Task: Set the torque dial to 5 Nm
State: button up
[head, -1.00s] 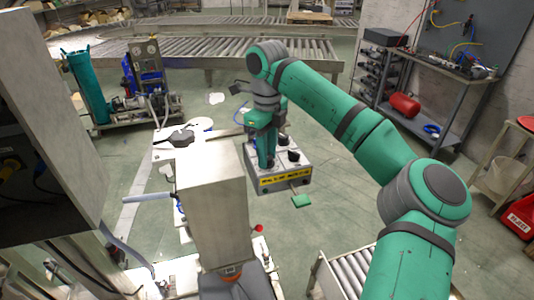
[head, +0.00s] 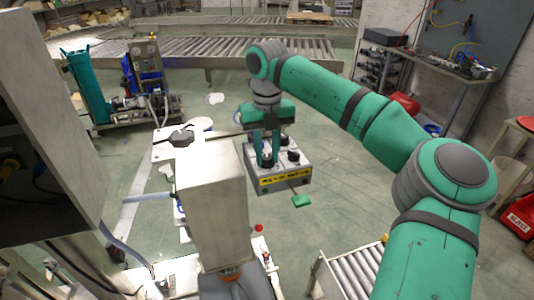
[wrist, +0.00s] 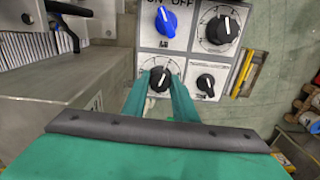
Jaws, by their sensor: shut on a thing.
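A grey control box (head: 296,177) with a yellow label strip on its side stands in the middle of the head view. In the wrist view its panel (wrist: 188,61) carries a blue ON/OFF knob (wrist: 166,22), a large black dial (wrist: 219,30), a smaller black knob (wrist: 206,84) and another black dial (wrist: 159,79) with a white pointer mark. My gripper (wrist: 160,84) is shut on this last dial, one finger on each side. It also shows in the head view (head: 266,163), pointing down onto the box. The small lettering and scale are too small to read.
A pale column (head: 212,205) stands close to the left of the box. A green tab (head: 302,200) sticks out at the box's front. A roller conveyor (head: 352,272) is in the foreground; open floor lies right of the box.

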aim_at(267, 157)
jog(key=m, duration=0.5)
jog(key=shift+m, duration=0.4)
jog(key=m, duration=0.5)
jog(key=shift+m, duration=0.4)
jog(key=o, duration=1)
jog(key=shift+o, duration=0.2)
jog(key=shift+r, duration=0.15)
notch_tip(267, 157, up, 11)
jog(key=shift+f, duration=0.2)
